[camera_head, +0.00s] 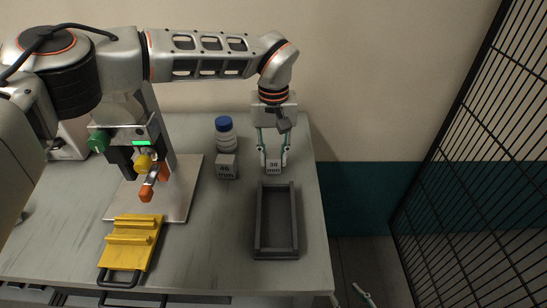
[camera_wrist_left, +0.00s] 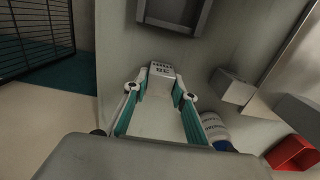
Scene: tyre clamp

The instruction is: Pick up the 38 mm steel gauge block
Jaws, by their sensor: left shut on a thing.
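The 38 mm steel gauge block (camera_head: 273,168) is a small grey block labelled "38 mm", just behind the dark tray in the head view. My left gripper (camera_head: 272,162) points down from above with its fingers on either side of the block, shut on it. In the left wrist view the block (camera_wrist_left: 161,69) sits between the fingertips of the left gripper (camera_wrist_left: 160,88). I cannot tell whether it touches the table. Part of my right gripper (camera_head: 363,294) shows low at the bottom right, away from the table; its jaw state is unclear.
The 46 mm block (camera_head: 226,168) stands left of the held block, with a blue-capped white bottle (camera_head: 225,134) behind it. The empty dark tray (camera_head: 260,222) is in front. A clamp stand (camera_head: 182,202) and a yellow ribbed plate (camera_head: 131,240) are left. A mesh fence (camera_head: 470,150) is right.

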